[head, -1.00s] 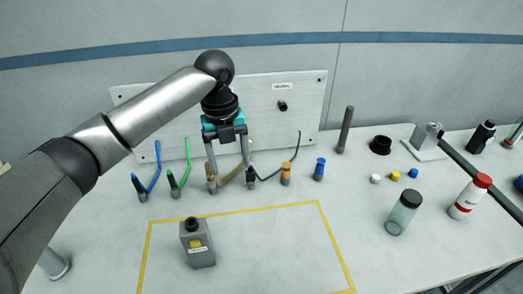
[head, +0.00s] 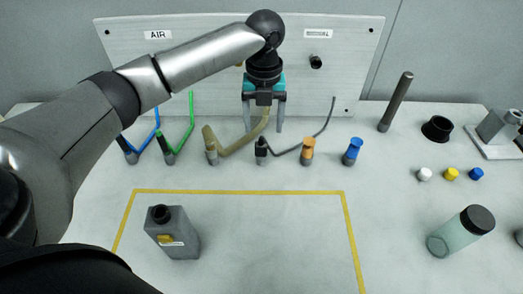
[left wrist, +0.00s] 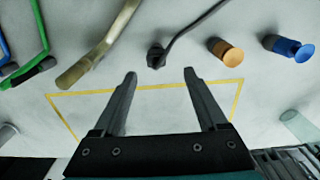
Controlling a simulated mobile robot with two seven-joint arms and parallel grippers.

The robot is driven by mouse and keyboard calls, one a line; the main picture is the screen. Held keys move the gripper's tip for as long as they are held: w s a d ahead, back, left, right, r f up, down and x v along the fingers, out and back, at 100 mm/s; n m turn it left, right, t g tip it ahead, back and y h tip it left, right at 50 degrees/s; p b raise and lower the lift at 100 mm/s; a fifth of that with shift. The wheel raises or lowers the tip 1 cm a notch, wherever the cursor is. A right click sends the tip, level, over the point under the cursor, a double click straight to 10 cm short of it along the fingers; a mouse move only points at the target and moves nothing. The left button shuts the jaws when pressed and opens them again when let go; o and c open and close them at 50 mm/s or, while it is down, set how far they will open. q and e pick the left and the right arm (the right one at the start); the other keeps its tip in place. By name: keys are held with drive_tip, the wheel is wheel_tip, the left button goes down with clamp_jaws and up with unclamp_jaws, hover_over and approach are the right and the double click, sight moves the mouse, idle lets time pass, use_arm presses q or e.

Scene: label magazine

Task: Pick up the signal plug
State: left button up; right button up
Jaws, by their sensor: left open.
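The signal plug, which I take to be the black plug on the thin dark cable (head: 262,150), stands on the table below the panel. It also shows in the left wrist view (left wrist: 156,58), just beyond the fingertips and roughly in line with the gap between them. My left gripper (head: 263,127) is open and points down near this plug; nothing is between its fingers (left wrist: 160,73). In the head view its fingertips appear above the plug, apart from it. My right gripper is not in view.
A thick tan hose plug (head: 211,150) stands close on the left, with green (head: 168,156) and blue (head: 130,154) hoses beyond. Orange (head: 307,150) and blue (head: 352,151) caps stand right. The panel (head: 210,65) rises behind. A grey canister (head: 180,240) stands within yellow tape.

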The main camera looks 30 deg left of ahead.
sight(260, 144)
use_arm(q)
wheel_tip(260, 144, down, 3)
drive_tip(key=shift+r, duration=0.2)
drive_tip(key=shift+f+b, duration=0.3)
drive_tip(key=shift+f, duration=0.05)
drive_tip(key=f, duration=0.1)
drive_tip(key=f+b, duration=0.1)
drive_tip(key=f, duration=0.2)
drive_tip(key=shift+s+a+f+b, duration=0.15)
drive_tip(key=shift+a+f+b, duration=0.05)
drive_tip(key=shift+a+b, duration=0.15)
drive_tip(key=shift+f, duration=0.3)
drive_tip(key=shift+c, duration=0.5)
drive_tip(key=c, duration=1)
clamp_jaws()
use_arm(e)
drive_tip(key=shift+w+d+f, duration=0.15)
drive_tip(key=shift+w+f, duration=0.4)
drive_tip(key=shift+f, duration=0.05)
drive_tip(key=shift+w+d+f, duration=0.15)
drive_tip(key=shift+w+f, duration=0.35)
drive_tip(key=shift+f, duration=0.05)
